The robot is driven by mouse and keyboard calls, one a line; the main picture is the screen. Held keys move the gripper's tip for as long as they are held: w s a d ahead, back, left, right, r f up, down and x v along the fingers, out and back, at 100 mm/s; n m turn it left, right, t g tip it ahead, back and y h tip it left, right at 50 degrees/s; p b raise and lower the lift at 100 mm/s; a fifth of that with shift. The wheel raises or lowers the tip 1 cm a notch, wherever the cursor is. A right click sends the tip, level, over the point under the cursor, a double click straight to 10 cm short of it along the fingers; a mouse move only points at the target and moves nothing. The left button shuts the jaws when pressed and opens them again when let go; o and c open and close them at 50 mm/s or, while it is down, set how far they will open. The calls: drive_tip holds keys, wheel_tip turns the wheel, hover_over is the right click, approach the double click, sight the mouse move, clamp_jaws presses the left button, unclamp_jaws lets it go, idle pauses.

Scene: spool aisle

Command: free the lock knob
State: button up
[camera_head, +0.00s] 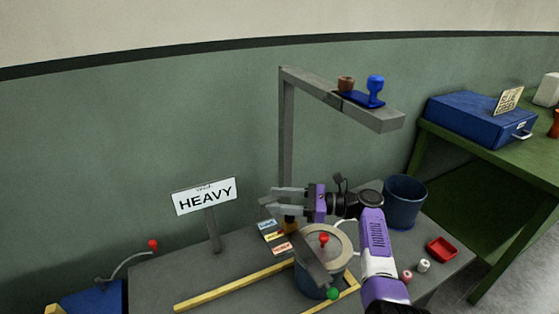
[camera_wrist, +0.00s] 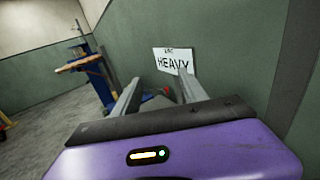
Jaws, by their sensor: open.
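My gripper (camera_head: 272,200) is open and empty, its two grey fingers pointing left above the grey bench. In the wrist view its fingers (camera_wrist: 161,82) reach toward the HEAVY sign. I cannot tell which knob is the lock knob. A small red knob (camera_head: 324,239) stands on a round grey drum (camera_head: 311,281) below and right of the fingers. Another red knob (camera_head: 153,244) tops a bent lever at the left. No knob is touched by the fingers.
The HEAVY sign (camera_head: 206,197) stands left of my gripper. A grey post with an overhead arm (camera_head: 340,98) rises behind it, carrying a blue knob-shaped piece (camera_head: 375,88). A blue bucket (camera_head: 404,203) and red tray (camera_head: 442,249) are right.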

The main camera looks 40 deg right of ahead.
wheel_tip(320, 180, up, 14)
drive_tip(key=p, duration=0.1)
drive_tip(key=shift+p, duration=0.4)
idle(0.3)
